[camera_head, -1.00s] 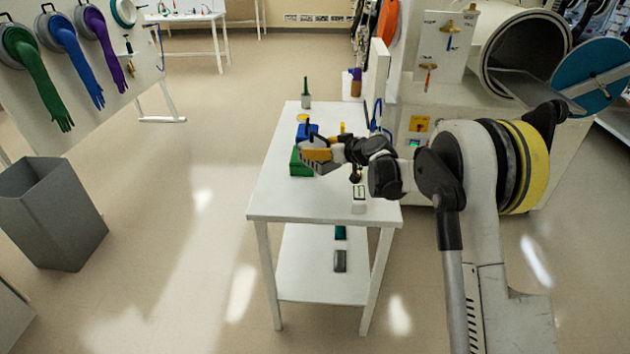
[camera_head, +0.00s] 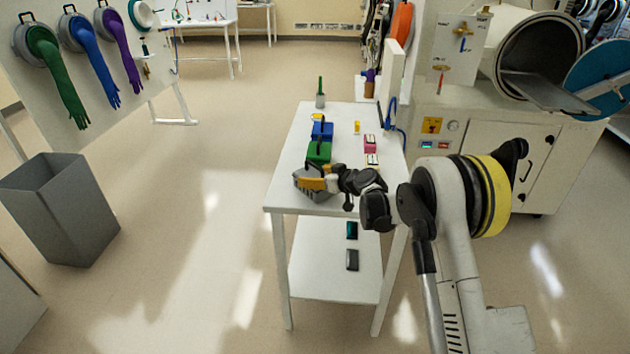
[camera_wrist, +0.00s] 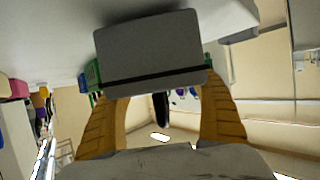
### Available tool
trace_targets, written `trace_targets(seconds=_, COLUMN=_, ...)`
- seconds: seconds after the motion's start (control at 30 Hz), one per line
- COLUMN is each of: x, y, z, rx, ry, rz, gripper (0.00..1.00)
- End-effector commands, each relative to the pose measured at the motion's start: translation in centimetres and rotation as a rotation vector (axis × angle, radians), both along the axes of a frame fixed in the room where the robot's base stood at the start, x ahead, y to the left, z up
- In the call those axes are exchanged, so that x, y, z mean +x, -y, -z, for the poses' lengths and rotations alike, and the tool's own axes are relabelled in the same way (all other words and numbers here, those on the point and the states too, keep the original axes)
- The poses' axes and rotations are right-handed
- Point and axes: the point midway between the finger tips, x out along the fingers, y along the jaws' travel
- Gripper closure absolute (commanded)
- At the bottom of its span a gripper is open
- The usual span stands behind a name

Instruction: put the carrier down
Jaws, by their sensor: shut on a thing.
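A grey carrier (camera_head: 308,190) is in my gripper (camera_head: 316,181), at the near left part of the white table's top (camera_head: 290,185). My yellow fingers are shut on it. The carrier also shows in the wrist view (camera_wrist: 150,50) as a grey box with a dark band, between my gripper's fingers (camera_wrist: 160,98). The white tabletop is behind it there. I cannot tell whether its base touches the table. A green carrier (camera_head: 319,154) stands just beyond it, and a blue carrier (camera_head: 322,131) stands behind the green one.
A pink box (camera_head: 370,142), a small white item (camera_head: 372,160), a yellow item (camera_head: 357,127) and a small pot (camera_head: 320,101) are on the table. The lower shelf (camera_head: 318,275) holds a teal item (camera_head: 351,230) and a grey item (camera_head: 352,260). A grey bin (camera_head: 62,215) stands at left.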

Motion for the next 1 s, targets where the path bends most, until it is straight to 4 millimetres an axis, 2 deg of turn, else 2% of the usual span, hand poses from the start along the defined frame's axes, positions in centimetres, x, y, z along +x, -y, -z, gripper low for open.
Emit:
trace_targets(seconds=0.03, x=0.0, y=0.0, z=0.6, rx=0.001, ry=0.0, rz=0.0, gripper=0.64)
trace_targets(seconds=0.4, x=0.0, y=0.0, z=1.0, rx=0.001, ry=0.0, rz=0.0, gripper=0.64)
trace_targets(seconds=0.43, x=0.0, y=0.0, z=0.9, rx=0.0, ry=0.0, rz=0.0, gripper=0.14)
trace_targets(seconds=0.47, x=0.0, y=0.0, z=0.9, rx=0.0, ry=0.0, rz=0.0, gripper=0.05)
trace_targets(seconds=0.5, x=0.0, y=0.0, z=0.8, rx=0.0, ry=0.0, rz=0.0, gripper=0.0)
trace_targets(seconds=0.83, x=-0.1, y=0.2, z=0.2, rx=0.0, ry=0.0, rz=0.001, gripper=0.0)
trace_targets(seconds=1.0, x=-2.2, y=2.1, z=-1.0, rx=0.001, ry=-0.001, rz=0.002, gripper=0.0)
